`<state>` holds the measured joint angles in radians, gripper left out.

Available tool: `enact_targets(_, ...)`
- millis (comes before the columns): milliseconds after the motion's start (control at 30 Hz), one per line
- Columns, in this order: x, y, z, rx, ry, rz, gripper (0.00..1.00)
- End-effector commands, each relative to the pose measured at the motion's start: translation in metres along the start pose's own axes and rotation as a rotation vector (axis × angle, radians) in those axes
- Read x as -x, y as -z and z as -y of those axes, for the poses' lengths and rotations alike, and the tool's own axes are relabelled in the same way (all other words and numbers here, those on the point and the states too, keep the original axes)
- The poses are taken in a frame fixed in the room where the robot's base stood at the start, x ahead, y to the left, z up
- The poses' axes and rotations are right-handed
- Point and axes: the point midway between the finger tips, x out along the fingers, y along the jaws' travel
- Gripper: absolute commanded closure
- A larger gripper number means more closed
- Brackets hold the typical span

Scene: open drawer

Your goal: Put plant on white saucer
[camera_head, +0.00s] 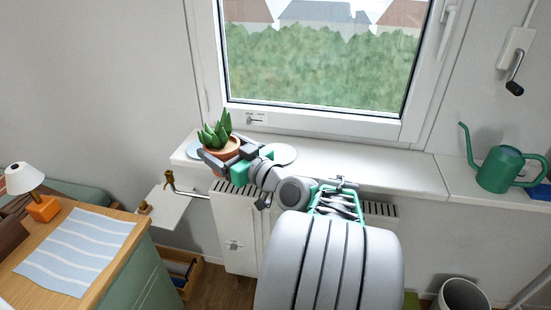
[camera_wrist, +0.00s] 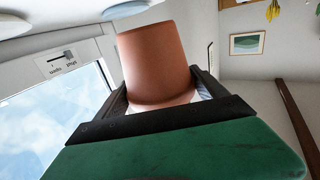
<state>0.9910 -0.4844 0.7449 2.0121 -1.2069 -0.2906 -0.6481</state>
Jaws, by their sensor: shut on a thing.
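The plant is a green succulent (camera_head: 215,131) in a terracotta pot, held near the left end of the windowsill. My gripper (camera_head: 219,151) is shut on the pot, with a dark finger on either side. In the wrist view the pot (camera_wrist: 157,62) fills the middle between the fingers, slightly tilted in the picture. The white saucer (camera_head: 284,153) lies on the sill to the right of the plant, partly behind my wrist. It also seems to show at the wrist view's upper left (camera_wrist: 12,27). The pot's underside and its height above the sill are hidden in the head view.
A pale bluish saucer (camera_head: 193,150) lies at the sill's left end, partly behind the pot. The window (camera_head: 315,65) rises behind the sill (camera_head: 370,165). A green watering can (camera_head: 497,170) stands far right. The sill between is clear. A radiator (camera_head: 235,235) is below.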

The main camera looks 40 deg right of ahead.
Motion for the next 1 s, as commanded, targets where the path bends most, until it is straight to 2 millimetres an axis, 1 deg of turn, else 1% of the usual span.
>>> enact_targets(33,0.017,0.015,-0.027,0.010,-0.046,-0.006,0.91)
enact_targets(67,0.028,0.025,-0.040,0.009,-0.067,-0.005,0.91)
enact_targets(100,0.042,0.037,-0.055,0.009,-0.096,-0.003,0.91)
enact_targets(200,0.077,0.062,-0.083,0.006,-0.162,-0.002,0.91)
enact_targets(300,0.102,0.078,-0.099,0.004,-0.214,-0.002,0.91)
enact_targets(400,0.114,0.085,-0.107,0.001,-0.241,-0.002,0.91)
enact_targets(467,0.112,0.085,-0.111,-0.002,-0.245,-0.002,0.91)
enact_targets(533,0.102,0.080,-0.119,-0.005,-0.242,-0.001,0.91)
enact_targets(767,0.054,0.053,-0.159,-0.005,-0.242,-0.001,0.91)
enact_targets(800,0.045,0.048,-0.166,-0.004,-0.242,-0.002,0.91)
enact_targets(900,0.032,0.023,-0.178,-0.005,-0.245,-0.001,0.91)
enact_targets(1000,0.021,0.006,-0.187,-0.002,-0.245,-0.003,0.91)
